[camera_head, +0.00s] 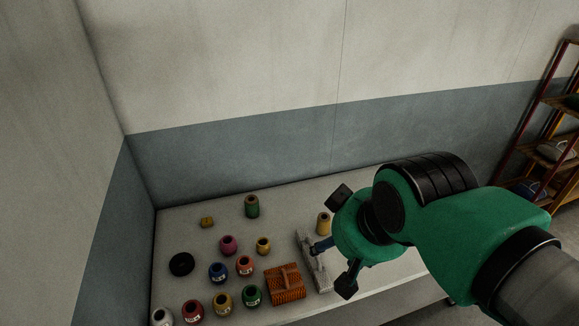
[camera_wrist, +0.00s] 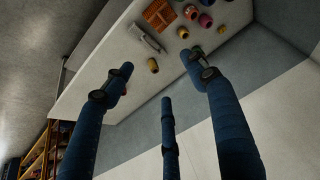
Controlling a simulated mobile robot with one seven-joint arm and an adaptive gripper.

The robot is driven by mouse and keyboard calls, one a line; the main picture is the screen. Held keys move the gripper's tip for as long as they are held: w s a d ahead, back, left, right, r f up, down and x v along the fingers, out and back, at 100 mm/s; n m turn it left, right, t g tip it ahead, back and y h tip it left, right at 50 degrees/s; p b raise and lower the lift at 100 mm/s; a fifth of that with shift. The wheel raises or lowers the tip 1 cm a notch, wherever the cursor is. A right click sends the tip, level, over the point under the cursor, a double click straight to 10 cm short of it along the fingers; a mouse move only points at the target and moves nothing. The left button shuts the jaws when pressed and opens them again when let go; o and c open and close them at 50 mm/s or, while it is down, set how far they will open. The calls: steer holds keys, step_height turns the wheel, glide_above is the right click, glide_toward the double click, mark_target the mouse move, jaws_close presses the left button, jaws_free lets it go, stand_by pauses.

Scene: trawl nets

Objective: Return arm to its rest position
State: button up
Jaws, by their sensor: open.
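My green arm reaches in from the right in the head view and ends in my gripper (camera_head: 333,262), over the right part of the pale table (camera_head: 390,272). In the wrist view the fingers of my gripper (camera_wrist: 158,85) are spread wide apart with nothing between them. A grey-white tool (camera_head: 314,262) lies on the table partly behind my gripper; it also shows in the wrist view (camera_wrist: 146,38). A yellow spool (camera_head: 323,223) stands close behind my gripper and appears in the wrist view (camera_wrist: 153,66). I cannot tell whether a finger touches the tool.
Several coloured spools, among them a green one (camera_head: 252,206), stand on the table's left half with a black ring (camera_head: 181,264), a yellow block (camera_head: 207,222) and an orange brush-like block (camera_head: 285,284). Walls close off the left and back. A shelf rack (camera_head: 545,150) stands at right.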

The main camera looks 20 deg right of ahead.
step_height(320, 180, down, 4)
steer(key=b, duration=0.4)
steer(key=shift+f, duration=0.15)
steer(key=o, duration=1.1)
steer(key=w+d+f+m+t+h, duration=0.1)
steer(key=w+d+f, duration=0.25)
steer(key=w, duration=0.55)
steer(key=w+d+f+m+t, duration=0.1)
steer(key=w+d+f, duration=0.25)
steer(key=w, duration=0.45)
steer(key=w+d+f+m+t+h+b, duration=0.1)
steer(key=w+d+f+m+t+h, duration=0.15)
steer(key=w+d+f, duration=1.2)
steer(key=s+d+f+m+t+h, duration=0.1)
steer(key=s+d+f+h, duration=0.1)
steer(key=d+f, duration=0.6)
steer(key=s+d+f+m+t+h+b, duration=0.1)
steer(key=s+d+f+h, duration=0.1)
steer(key=s+d+f, duration=0.3)
steer(key=d+f, duration=0.4)
steer(key=f, duration=0.3)
steer(key=shift+s+d, duration=0.15)
steer(key=shift+d, duration=0.15)
